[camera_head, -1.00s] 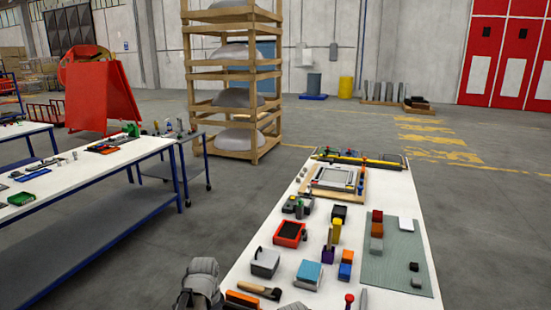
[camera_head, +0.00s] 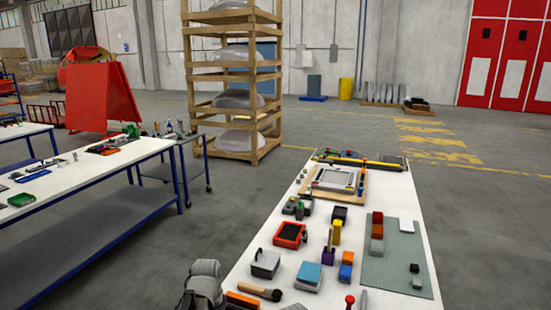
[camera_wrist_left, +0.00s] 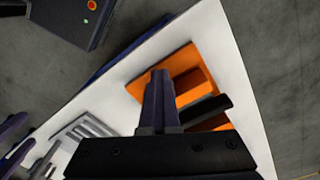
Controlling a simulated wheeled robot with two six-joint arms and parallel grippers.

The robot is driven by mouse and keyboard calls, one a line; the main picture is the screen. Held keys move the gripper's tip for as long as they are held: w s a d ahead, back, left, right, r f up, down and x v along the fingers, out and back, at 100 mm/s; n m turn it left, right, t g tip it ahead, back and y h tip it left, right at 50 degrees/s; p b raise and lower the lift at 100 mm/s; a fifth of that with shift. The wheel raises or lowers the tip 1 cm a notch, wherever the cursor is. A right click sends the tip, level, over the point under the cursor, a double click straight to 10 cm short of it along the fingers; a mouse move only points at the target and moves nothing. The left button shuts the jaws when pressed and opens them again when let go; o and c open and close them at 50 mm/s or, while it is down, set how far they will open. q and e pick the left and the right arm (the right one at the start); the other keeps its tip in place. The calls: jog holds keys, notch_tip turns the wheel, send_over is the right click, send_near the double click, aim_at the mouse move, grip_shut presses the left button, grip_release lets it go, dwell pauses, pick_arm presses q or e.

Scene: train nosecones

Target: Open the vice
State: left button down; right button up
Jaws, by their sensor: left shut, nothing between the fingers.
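An orange, block-like thing with a dark bar, likely the vice (camera_wrist_left: 171,84), lies near the white table's edge in the left wrist view. In the head view an orange piece, likely the same vice (camera_head: 242,299), shows at the table's near left edge, cut by the frame. My left gripper (camera_wrist_left: 160,76) is shut and empty, with its fingers in front of the orange thing. They hide part of it, and I cannot tell whether they touch it. The vice's jaw gap is not clear. My right gripper is not in view.
A brown-handled tool (camera_head: 260,291), a grey box (camera_head: 265,263) and a blue-topped block (camera_head: 309,275) stand close by on the white table (camera_head: 345,290). Grey slotted pieces (camera_wrist_left: 92,128) lie left of the fingers in the wrist view.

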pick_arm(q)
jog(key=shift+s+a, duration=0.1)
jog(key=shift+s, duration=0.15)
dwell(0.4)
jog(key=shift+r, duration=0.1)
notch_tip(320, 180, up, 6)
jog(key=p, duration=0.6)
jog(key=shift+s, duration=0.1)
jog(key=s+d+n+y, duration=0.1)
jog(key=s+d+n, duration=0.5)
jog(key=s+d, duration=0.5)
jog(key=s, duration=0.2)
jog(key=shift+s+d+f+b, duration=0.3)
jog(key=shift+s+f, duration=0.05)
